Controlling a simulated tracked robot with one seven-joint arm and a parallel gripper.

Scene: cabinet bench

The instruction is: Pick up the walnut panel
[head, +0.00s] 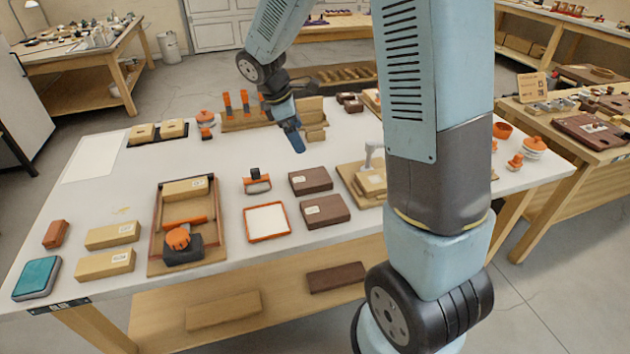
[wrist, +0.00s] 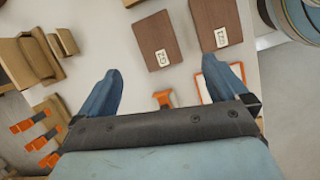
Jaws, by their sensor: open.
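Two dark brown walnut panels with white labels lie flat on the white bench, right of centre. The farther panel (head: 310,180) and the nearer panel (head: 325,210) are close together and apart. I cannot tell which one the task means. In the wrist view, two brown panels, one at left (wrist: 157,32) and one at right (wrist: 214,20), lie beyond my fingertips. My gripper (head: 294,140) is above the bench, behind the panels in the head view. In the wrist view my gripper (wrist: 173,80) is open, with nothing between its blue fingers.
An orange-rimmed white tray (head: 267,222) and an orange-handled tool (head: 257,181) lie left of the panels. A wooden tray (head: 158,255) holds a block and a dark tool. A board with pale blocks (head: 358,190) stands at right. Another brown panel (head: 336,277) lies on the lower shelf.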

